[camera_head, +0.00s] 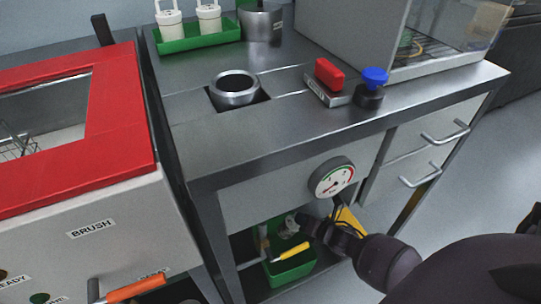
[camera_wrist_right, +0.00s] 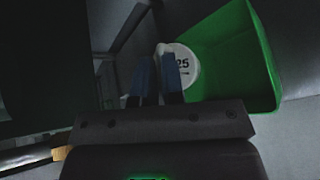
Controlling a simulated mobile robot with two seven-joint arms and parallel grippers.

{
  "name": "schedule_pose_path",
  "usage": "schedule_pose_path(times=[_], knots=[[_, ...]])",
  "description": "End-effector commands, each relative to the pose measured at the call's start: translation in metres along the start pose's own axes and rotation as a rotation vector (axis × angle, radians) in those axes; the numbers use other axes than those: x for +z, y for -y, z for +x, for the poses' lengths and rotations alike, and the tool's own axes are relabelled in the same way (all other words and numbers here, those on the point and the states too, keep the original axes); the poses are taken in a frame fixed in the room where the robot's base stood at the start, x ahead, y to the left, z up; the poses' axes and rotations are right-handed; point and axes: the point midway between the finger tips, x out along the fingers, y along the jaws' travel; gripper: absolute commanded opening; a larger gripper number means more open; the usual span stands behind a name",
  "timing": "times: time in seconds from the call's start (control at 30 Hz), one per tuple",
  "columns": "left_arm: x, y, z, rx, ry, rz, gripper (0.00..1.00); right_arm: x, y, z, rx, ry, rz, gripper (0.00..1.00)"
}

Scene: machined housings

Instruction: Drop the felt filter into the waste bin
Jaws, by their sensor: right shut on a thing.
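My right gripper (camera_head: 302,224) reaches down in front of the steel bench, just below the pressure gauge. In the wrist view its two blue fingers (camera_wrist_right: 159,75) are shut on a pale thing, which I take for the felt filter (camera_wrist_right: 183,64). A white round face marked "25" shows beside and behind the right finger; the rest is hidden. A green bin (camera_head: 292,271) stands under the bench. It also shows in the wrist view (camera_wrist_right: 235,50), with the filter in front of its inside or at its opening; I cannot tell the depth. My left gripper is not in view.
A yellow-handled thing (camera_head: 291,253) shows at the bin. The gauge (camera_head: 332,177) is on the bench front, close above my gripper. Drawers (camera_head: 430,145) are to the right. A red-topped machine (camera_head: 118,130) marked "BRUSH" stands left. The bench edge overhangs the bin.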

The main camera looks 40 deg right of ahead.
Motion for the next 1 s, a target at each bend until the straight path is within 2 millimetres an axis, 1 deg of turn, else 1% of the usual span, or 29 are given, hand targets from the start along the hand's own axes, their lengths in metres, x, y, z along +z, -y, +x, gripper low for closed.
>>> schedule_pose_path(times=[0.17, 0.4, 0.63, 0.77, 1.0], knots=[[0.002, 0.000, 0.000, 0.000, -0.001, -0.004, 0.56, -0.003, 0.004, 0.001, -0.003, -0.003, 0.000, 0.00], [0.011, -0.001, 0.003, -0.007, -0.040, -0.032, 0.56, -0.020, 0.022, 0.009, -0.010, -0.009, 0.001, 0.00], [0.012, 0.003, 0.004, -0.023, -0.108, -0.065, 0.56, -0.034, 0.038, 0.019, -0.009, -0.008, 0.002, 0.00], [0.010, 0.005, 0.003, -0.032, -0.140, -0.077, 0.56, -0.036, 0.041, 0.023, -0.006, -0.005, 0.000, 0.00], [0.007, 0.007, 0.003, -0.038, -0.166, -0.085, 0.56, -0.036, 0.041, 0.026, 0.000, 0.000, 0.000, 0.00]])
